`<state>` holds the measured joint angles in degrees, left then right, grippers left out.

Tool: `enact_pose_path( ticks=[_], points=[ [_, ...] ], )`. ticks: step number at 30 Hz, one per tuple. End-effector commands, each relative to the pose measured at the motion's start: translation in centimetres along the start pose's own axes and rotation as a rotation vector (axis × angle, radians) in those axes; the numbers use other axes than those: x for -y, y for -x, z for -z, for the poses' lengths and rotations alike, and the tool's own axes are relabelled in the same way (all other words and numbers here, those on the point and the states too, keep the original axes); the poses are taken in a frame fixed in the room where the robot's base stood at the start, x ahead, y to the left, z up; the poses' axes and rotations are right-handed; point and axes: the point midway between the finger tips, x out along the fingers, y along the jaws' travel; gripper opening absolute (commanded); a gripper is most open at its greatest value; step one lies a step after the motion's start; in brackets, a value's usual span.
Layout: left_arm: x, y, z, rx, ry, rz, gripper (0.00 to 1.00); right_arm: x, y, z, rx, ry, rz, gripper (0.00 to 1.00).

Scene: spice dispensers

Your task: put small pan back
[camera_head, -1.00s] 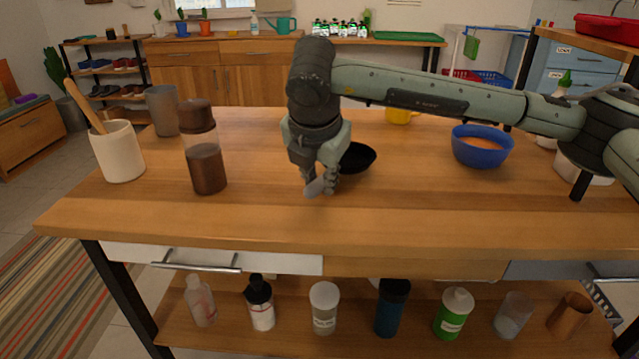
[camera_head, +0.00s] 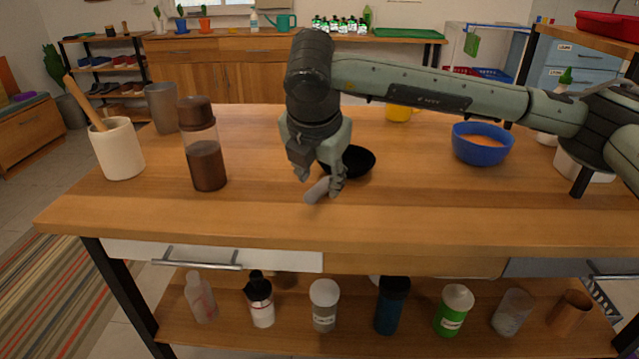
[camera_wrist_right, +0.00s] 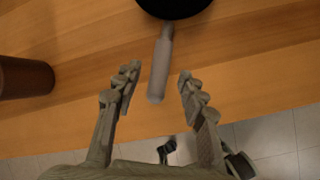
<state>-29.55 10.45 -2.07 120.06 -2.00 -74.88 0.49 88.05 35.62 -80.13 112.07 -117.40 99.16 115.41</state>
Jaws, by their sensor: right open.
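The small pan is black with a grey handle. In the head view its bowl (camera_head: 357,161) lies on the wooden table, partly hidden behind my right gripper, and its handle (camera_head: 317,190) points toward the table's front edge. My right gripper (camera_head: 318,178) is open, fingers down at the handle. In the right wrist view the pan's bowl (camera_wrist_right: 174,5) is cut off at the top, and the handle (camera_wrist_right: 160,70) runs down between the two spread fingers of the gripper (camera_wrist_right: 157,88), with gaps on both sides. My left gripper is not in view.
On the table (camera_head: 400,215), a spice dispenser (camera_head: 205,150) and a white crock (camera_head: 118,150) with a wooden utensil stand left of the pan. A blue bowl (camera_head: 481,145) stands to the right. Bottles and cups stand on the lower shelf. The table's front middle is clear.

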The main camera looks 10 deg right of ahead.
Motion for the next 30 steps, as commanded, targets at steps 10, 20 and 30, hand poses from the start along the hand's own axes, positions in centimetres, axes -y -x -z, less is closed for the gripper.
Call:
enact_pose_path(
  ticks=[10,20,30],
  points=[
    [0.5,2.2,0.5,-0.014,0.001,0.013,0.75,-0.1,7.3,0.1,0.002,0.002,-0.004,0.41],
    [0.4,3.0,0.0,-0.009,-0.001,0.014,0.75,0.0,9.7,0.0,0.001,0.001,0.0,0.41],
    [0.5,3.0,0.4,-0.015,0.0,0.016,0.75,0.0,9.6,0.0,0.001,0.001,-0.001,0.41]
  ],
)
